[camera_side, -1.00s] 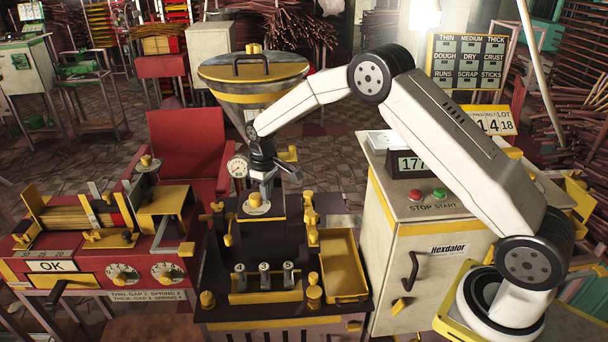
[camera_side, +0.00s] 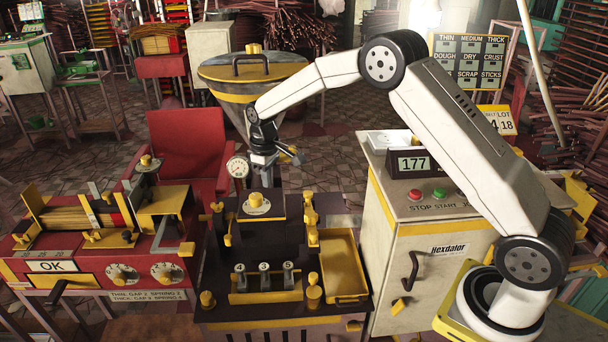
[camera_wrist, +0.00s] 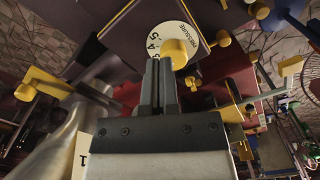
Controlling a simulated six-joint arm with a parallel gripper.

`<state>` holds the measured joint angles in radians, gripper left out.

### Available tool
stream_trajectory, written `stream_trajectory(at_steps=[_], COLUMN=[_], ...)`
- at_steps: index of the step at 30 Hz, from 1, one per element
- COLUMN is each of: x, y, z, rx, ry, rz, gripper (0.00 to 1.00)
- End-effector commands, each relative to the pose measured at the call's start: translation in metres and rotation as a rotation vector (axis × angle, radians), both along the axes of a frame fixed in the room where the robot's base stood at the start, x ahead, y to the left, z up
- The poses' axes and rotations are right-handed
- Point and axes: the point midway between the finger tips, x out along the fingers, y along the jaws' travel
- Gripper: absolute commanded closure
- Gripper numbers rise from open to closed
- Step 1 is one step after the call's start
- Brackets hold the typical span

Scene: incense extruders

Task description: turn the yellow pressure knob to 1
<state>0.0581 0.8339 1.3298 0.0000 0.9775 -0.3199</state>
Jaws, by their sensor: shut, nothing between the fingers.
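The yellow pressure knob (camera_side: 255,199) sits on a white round dial (camera_side: 256,208) on top of the dark machine. In the wrist view the knob (camera_wrist: 175,53) is just beyond my fingertips, on the dial (camera_wrist: 151,32) marked PRESSURE, with 3, 4 and 5 readable. The knob hides part of the dial, and I cannot tell which number it is set to. My gripper (camera_side: 267,184) is shut and empty, pointing down slightly above the knob and apart from it. Its fingers (camera_wrist: 158,66) show side by side in the wrist view.
A funnel-shaped hopper (camera_side: 252,75) with a yellow-rimmed lid stands behind. A pressure gauge (camera_side: 238,167) is close to the left of my gripper. Numbered levers (camera_side: 264,277) and a yellow tray (camera_side: 342,265) are in front. A cabinet with buttons (camera_side: 427,240) stands at right.

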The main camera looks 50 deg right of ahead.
Motion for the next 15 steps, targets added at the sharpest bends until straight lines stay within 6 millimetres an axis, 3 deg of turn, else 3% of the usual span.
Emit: stream_trajectory(at_steps=[6, 15], x=[0.000, 0.000], y=[0.000, 0.000], z=[0.015, 0.017], rx=[0.000, 0.000], ry=[-0.001, 0.000], rz=[0.000, 0.000], gripper=[1.00, 1.00])
